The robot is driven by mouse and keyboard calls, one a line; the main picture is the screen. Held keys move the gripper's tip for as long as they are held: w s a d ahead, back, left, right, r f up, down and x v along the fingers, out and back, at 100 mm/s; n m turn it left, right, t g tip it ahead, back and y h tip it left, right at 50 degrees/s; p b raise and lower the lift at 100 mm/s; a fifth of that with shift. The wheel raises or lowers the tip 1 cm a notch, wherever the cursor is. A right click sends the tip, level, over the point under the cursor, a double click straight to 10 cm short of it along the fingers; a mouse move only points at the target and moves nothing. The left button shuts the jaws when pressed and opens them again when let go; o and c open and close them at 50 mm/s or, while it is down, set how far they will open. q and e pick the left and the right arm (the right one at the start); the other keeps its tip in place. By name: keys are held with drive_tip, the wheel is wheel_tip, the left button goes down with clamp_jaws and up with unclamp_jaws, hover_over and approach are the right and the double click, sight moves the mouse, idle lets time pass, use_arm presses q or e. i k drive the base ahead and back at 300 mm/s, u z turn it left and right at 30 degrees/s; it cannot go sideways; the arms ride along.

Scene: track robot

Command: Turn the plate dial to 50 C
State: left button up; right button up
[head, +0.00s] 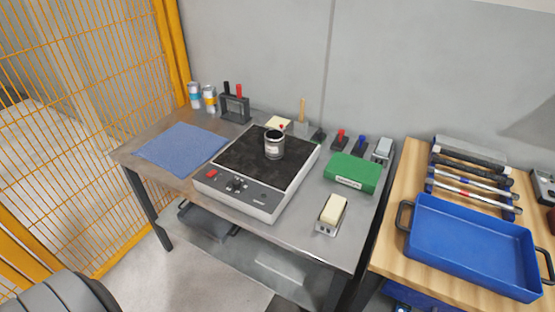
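The hot plate (262,203) stands on the grey metal table, with a black top and a light grey body. Its dial (237,184) is a small dark knob on the sloped front panel, beside a red switch (212,174). The dial's setting is too small to read. A small metal can (274,146) with a pale label stands on the black top, with a red-tipped item showing at its rim. Neither gripper is in view.
A blue cloth (181,149) lies left of the plate. A green box (352,173) and a cream block on a holder (332,213) are to its right. A blue tray (471,246) sits on the wooden table. An orange mesh fence (92,100) stands at left.

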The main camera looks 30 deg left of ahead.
sight(236, 183)
drive_tip(key=u, duration=1.3)
drive_tip(key=k, duration=0.5)
drive_tip(key=u, duration=0.4)
drive_tip(key=i, duration=0.55)
drive_tip(key=z, duration=0.1)
